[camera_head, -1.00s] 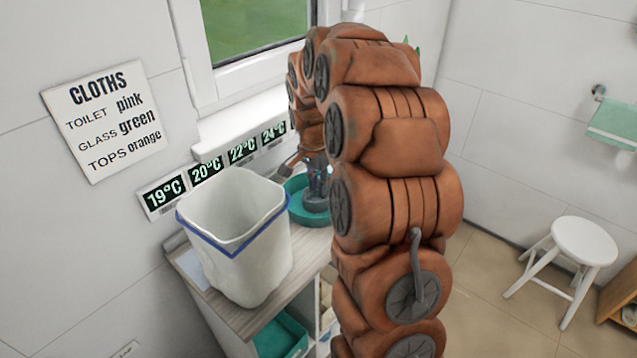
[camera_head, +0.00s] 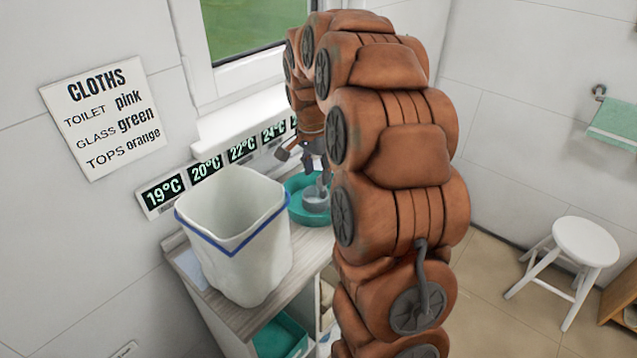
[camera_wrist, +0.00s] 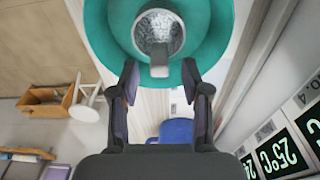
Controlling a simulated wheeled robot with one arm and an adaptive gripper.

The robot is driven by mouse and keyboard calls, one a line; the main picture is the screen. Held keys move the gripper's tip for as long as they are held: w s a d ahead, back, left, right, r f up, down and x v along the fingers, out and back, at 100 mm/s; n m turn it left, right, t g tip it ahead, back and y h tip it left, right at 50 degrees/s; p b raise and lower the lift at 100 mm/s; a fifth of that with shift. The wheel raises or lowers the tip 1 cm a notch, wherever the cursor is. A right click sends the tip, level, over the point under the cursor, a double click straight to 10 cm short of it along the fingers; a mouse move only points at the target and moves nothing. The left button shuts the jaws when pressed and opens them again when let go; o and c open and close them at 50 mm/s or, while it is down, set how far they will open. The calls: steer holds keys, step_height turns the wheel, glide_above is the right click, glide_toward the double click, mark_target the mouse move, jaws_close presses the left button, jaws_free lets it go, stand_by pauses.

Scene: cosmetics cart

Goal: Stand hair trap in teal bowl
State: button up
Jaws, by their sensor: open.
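The hair trap (camera_wrist: 159,32) is a grey round cup with a stubby stem pointing toward my gripper in the wrist view. It rests inside the teal bowl (camera_wrist: 97,28) and looks roughly upright, though its base is hidden. My arm hides part of the bowl in the head view.
A tall white bin (camera_head: 232,250) with a blue band stands on the cart's wooden top (camera_head: 240,318), left of the bowl. The wall with temperature labels (camera_head: 205,168) and the window ledge are close behind. A white stool (camera_head: 584,242) stands on the open floor at right.

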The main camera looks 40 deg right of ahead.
step_height(320, 180, up, 8)
steer(key=b, duration=0.1)
steer(key=shift+a, duration=0.4)
steer(key=shift+s, duration=0.15)
stand_by(0.3)
